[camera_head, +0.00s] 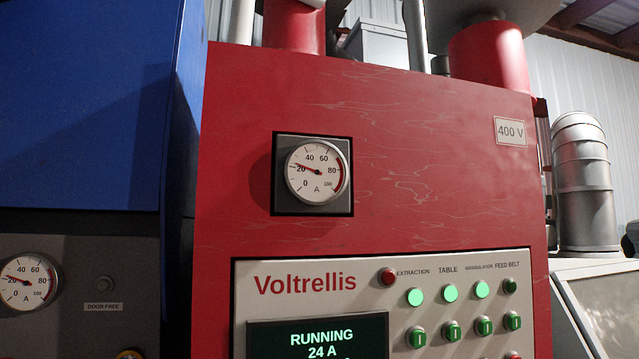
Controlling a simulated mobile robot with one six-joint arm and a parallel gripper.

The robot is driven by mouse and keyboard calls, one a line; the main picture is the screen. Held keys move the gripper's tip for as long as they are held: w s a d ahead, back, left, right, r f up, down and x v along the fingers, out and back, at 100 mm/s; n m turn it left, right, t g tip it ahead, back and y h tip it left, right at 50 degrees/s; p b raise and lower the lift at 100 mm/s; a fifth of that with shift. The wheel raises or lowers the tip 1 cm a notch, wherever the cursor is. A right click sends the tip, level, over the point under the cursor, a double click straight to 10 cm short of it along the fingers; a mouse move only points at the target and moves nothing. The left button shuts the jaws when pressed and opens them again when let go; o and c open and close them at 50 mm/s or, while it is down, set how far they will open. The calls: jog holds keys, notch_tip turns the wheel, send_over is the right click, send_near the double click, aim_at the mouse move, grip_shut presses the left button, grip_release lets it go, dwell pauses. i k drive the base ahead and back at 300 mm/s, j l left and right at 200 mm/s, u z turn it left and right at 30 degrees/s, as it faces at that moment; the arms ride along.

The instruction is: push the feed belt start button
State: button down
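The control panel (380,292) is pale grey, marked Voltrellis, and set low in a red cabinet. Its top row has labels reading extraction, table, what looks like granulator, and feed belt. Under the feed belt label is a dark green lamp (510,285) that looks unlit. Below it is the green feed belt button (512,320) with a pale mark on its face. The three columns to its left have brightly lit green lamps and similar green buttons. The panel's lower part is cut off by the frame. My gripper is not in view.
The panel screen (318,335) reads RUNNING 24 A. A red lamp (387,276) sits left of the labels. An ammeter (318,172) is above the panel. A blue and grey cabinet (80,110) stands left. A metal duct (583,185) stands right. Nothing blocks the feed belt button.

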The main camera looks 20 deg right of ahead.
aim_at(514, 322)
jog(key=z, duration=1.25)
